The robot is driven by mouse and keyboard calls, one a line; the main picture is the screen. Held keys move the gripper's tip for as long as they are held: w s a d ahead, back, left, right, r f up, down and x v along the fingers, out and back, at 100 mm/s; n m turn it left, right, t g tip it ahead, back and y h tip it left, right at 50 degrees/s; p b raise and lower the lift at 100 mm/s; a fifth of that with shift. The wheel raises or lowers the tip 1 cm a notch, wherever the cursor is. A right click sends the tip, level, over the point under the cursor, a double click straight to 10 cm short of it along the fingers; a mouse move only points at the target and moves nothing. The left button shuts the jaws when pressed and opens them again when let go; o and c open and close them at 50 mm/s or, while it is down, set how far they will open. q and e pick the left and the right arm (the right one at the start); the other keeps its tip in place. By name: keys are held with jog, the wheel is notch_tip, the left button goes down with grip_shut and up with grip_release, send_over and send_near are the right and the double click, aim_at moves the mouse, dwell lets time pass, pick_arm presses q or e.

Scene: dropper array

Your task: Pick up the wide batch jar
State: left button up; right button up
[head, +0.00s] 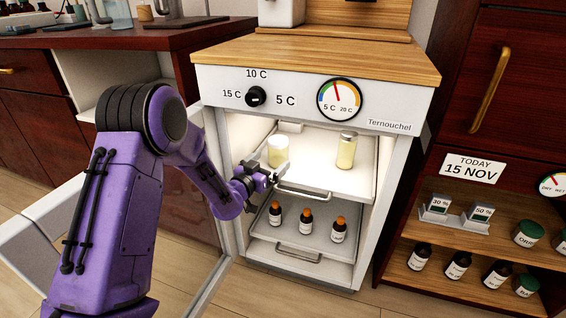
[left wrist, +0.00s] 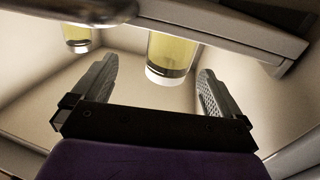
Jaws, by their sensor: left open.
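The wide batch jar (head: 278,151), short and filled pale yellow, stands at the left of the upper tray (head: 322,177) inside the open cabinet. My left gripper (head: 272,172) is open at the front left of this tray, close in front of the jar. In the left wrist view the jar (left wrist: 168,62) shows between and beyond the two spread fingers (left wrist: 157,70); I cannot tell if they reach around it. A taller, narrower yellow jar (head: 346,151) stands further right on the tray and seems to be the one at the left wrist view's upper left (left wrist: 77,37). My right gripper is not in view.
A lower tray (head: 290,237) holds three small brown bottles with orange caps (head: 306,220). The cabinet's door (head: 213,285) hangs open at the left. Shelves at the right (head: 470,255) hold more bottles and jars. The wooden cabinet top (head: 310,55) lies above the opening.

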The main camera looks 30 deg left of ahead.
aim_at(278, 149)
pick_arm(q)
jog(key=w+b, duration=0.1)
jog(key=w, duration=0.1)
jog(key=w+a+b, duration=0.1)
jog(key=w, duration=0.1)
jog(key=w+a, duration=0.1)
jog(key=w, duration=0.2)
jog(key=shift+w+f+b, duration=0.1)
jog(key=shift+b, duration=0.3)
jog(key=shift+w+d, duration=0.1)
jog(key=shift+w, duration=0.2)
jog(key=shift+r, duration=0.2)
jog(key=c, duration=1.2)
